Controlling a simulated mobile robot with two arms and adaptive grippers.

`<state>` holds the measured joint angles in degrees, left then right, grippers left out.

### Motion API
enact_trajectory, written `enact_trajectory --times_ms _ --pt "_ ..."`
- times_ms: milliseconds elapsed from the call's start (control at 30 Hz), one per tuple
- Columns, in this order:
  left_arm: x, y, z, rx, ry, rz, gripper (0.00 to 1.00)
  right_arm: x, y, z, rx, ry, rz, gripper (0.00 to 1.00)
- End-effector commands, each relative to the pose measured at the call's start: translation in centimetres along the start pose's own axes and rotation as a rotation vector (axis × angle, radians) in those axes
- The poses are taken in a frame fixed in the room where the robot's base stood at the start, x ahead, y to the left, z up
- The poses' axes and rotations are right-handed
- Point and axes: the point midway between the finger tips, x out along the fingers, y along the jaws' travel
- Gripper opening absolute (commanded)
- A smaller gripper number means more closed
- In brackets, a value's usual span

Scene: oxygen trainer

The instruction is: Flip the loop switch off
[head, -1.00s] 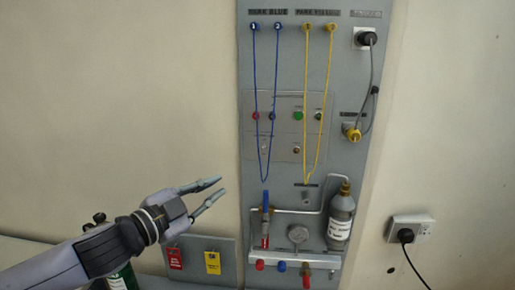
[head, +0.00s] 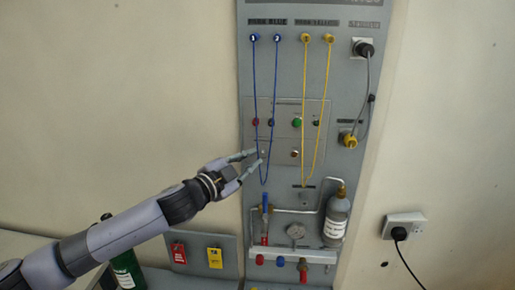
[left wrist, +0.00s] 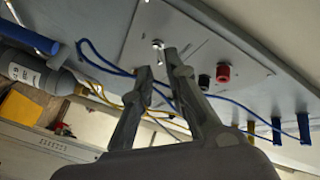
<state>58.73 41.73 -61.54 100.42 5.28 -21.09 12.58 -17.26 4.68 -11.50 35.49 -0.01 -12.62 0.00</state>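The grey wall panel carries a smaller control plate (head: 281,162) with buttons. A small silver toggle, which looks like the loop switch (left wrist: 157,44), stands on that plate in the left wrist view. In the head view, the fingertips and a blue cord crowd its spot at the plate's lower left. My left gripper (head: 257,158) is at the plate's lower left. In the left wrist view, its fingers (left wrist: 158,62) are apart and empty, with the toggle just beyond the gap between the tips. Contact cannot be told. My right gripper is not in view.
A blue cord (head: 276,80) hangs in a loop close to my fingertips. A yellow cord (head: 328,90) hangs to the right. Red and yellow tags (head: 215,257) hang lower left.

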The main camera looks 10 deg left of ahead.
Motion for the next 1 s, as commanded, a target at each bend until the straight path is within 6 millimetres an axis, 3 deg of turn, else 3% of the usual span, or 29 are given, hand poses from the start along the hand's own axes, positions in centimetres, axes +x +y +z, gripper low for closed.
enact_trajectory --times_ms 100,300,600,800,1000 --pt "1.6 -0.1 -0.1 -0.002 0.0 0.001 0.14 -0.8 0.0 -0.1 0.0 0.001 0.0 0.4" --pt "2.9 0.0 -0.1 -0.001 0.001 0.0 0.14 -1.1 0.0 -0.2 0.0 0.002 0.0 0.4" --pt "3.0 0.1 0.0 -0.001 0.001 0.0 0.14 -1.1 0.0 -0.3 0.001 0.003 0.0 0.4" --pt "3.0 0.1 0.0 -0.001 0.0 0.0 0.01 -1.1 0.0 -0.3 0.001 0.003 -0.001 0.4" --pt "3.0 0.0 0.0 -0.001 0.0 0.0 0.0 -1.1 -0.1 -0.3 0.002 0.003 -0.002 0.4"
